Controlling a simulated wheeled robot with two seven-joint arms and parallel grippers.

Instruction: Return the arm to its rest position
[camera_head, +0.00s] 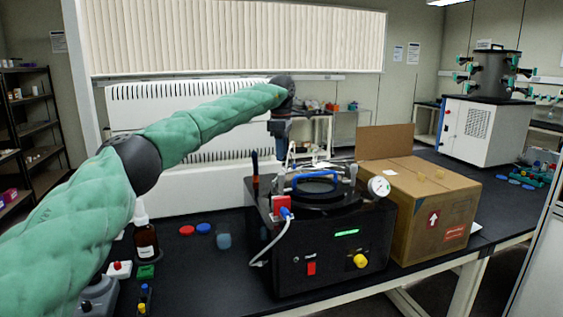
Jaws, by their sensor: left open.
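My left arm, in a green padded sleeve, comes in from the left and reaches across the bench in the head view. Its wrist bends downward, and the left gripper (282,150) hangs above and behind the left part of the black machine (330,250). The gripper is open; I see nothing held in it. Its fingertips are small and partly hard to make out. The machine has a blue handle (315,180) on its lid, a round gauge (379,187), a red switch and a yellow knob. My right gripper is not in view.
An open cardboard box (425,205) stands right of the machine. A brown bottle (145,240), red cap (187,230), blue cap (203,228) and small blue cup (223,238) are on the left of the black bench. A white freeze dryer (485,130) stands at the back right.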

